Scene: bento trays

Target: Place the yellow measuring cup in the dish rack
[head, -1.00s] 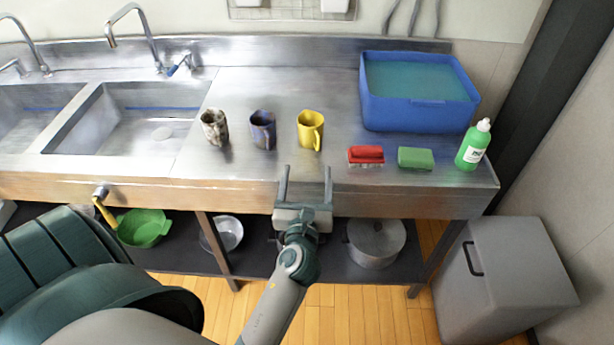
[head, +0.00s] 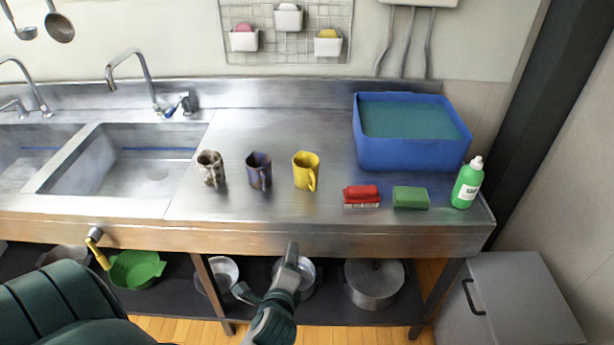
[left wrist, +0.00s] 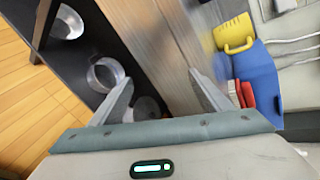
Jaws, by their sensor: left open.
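The yellow measuring cup (head: 304,172) stands upright on the steel counter, rightmost in a row of three cups, its handle toward the front right. It also shows at the upper right of the left wrist view (left wrist: 236,33). A blue tub (head: 412,150) with a teal inside stands at the counter's back right; I cannot tell if it is the dish rack. My left gripper (head: 268,274) is open and empty in front of the counter's front edge, apart from the cup. Its spread fingers also show in the left wrist view (left wrist: 160,88). My right gripper is not in view.
A purple cup (head: 259,171) and a mottled cup (head: 211,169) stand left of the yellow one. A red brush (head: 361,196), green sponge (head: 410,197) and green bottle (head: 467,184) line the front right. Sinks lie left. The counter edge (head: 330,242) separates my gripper from the cups.

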